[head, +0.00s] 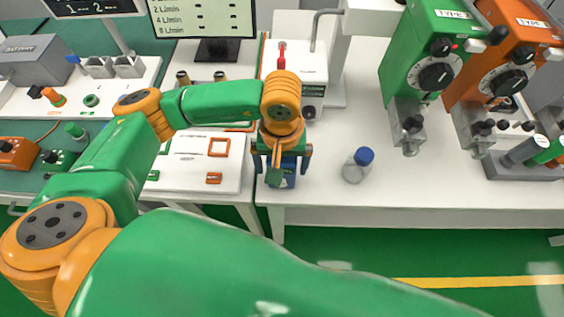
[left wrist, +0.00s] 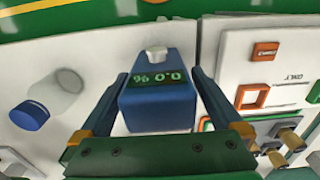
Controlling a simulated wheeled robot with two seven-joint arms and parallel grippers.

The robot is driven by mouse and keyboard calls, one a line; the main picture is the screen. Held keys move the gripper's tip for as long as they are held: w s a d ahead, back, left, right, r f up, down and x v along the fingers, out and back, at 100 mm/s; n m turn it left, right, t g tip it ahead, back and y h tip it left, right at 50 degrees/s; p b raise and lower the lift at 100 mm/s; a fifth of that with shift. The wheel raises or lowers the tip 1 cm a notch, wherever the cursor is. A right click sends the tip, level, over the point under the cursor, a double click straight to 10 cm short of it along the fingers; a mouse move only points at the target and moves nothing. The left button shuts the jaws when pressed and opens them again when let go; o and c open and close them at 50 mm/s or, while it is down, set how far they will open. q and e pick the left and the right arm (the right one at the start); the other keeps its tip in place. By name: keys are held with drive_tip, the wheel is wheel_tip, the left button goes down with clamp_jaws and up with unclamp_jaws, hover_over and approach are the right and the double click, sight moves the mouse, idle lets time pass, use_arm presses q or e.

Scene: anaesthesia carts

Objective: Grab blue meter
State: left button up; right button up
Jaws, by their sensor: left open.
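The blue meter (left wrist: 160,108) has a green display reading 0.0 % and a light knob at its far end. It stands on the white worktop near the front edge, and in the head view (head: 288,180) it is partly hidden by my gripper. My left gripper (head: 281,158) is above the meter, pointing down. In the left wrist view my open left gripper (left wrist: 158,76) has one finger on each side of the meter. A narrow gap seems to show beside the body, but contact is hard to tell. My right gripper is not in view.
A clear bottle with a blue cap (head: 364,156) stands to the right of the meter. A white panel with orange squares (head: 219,147) lies to the left. A white device (head: 312,75) is behind. Green (head: 425,60) and orange (head: 505,60) vaporizers stand at the back right.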

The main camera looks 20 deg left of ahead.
use_arm(q)
drive_tip(key=shift+f, duration=0.6)
drive_tip(key=shift+s, duration=0.1)
drive_tip(key=shift+c, duration=1.1)
clamp_jaws()
drive_tip(key=shift+r, duration=0.1)
